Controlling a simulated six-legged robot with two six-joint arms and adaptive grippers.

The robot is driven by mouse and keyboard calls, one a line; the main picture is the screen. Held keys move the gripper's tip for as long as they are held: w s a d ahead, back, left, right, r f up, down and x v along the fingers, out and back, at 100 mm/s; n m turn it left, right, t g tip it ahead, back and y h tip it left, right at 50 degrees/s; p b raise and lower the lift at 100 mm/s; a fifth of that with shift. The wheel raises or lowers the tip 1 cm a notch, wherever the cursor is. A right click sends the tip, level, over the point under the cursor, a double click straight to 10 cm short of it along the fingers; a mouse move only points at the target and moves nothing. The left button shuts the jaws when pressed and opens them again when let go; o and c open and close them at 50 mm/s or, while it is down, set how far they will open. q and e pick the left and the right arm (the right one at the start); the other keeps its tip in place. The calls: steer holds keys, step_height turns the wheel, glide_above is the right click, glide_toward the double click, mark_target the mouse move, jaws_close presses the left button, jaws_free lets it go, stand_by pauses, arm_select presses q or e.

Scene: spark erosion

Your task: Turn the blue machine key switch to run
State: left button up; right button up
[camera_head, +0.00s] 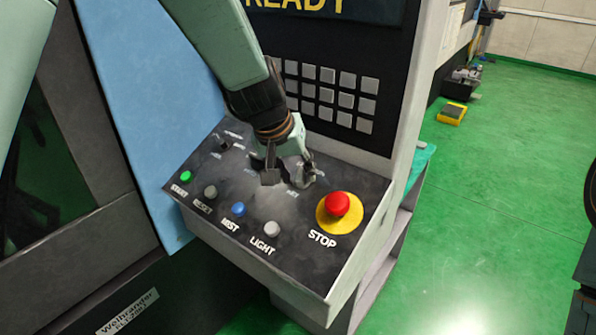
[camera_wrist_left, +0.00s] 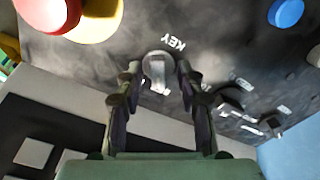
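The key switch (camera_wrist_left: 158,70) shows in the left wrist view as a round grey piece with a pale raised grip, beside the white KEY label. It sits on the dark sloping control panel (camera_head: 215,230). My left gripper (camera_head: 287,177) is down at the panel and open, with one finger on each side of the key switch. The gaps beside the key look small, and I cannot tell whether either finger touches it. In the head view the gripper largely hides the key switch. My right gripper is not in view.
A red stop button (camera_head: 337,204) on a yellow base is right of the gripper. Blue (camera_head: 238,209), white (camera_head: 272,229), grey (camera_head: 210,192) and green (camera_head: 186,176) buttons line the front. A small dark switch (camera_head: 224,144) is behind left. A keypad (camera_head: 343,96) stands behind.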

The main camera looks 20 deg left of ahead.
arm_select(q)
steer(key=shift+d+f, duration=0.15)
steer(key=shift+f, duration=0.05)
steer(key=shift+s+d, duration=0.1)
steer(key=shift+a, duration=0.2)
steer(key=shift+c, duration=1.4)
steer(key=shift+d, duration=0.1)
jaws_close()
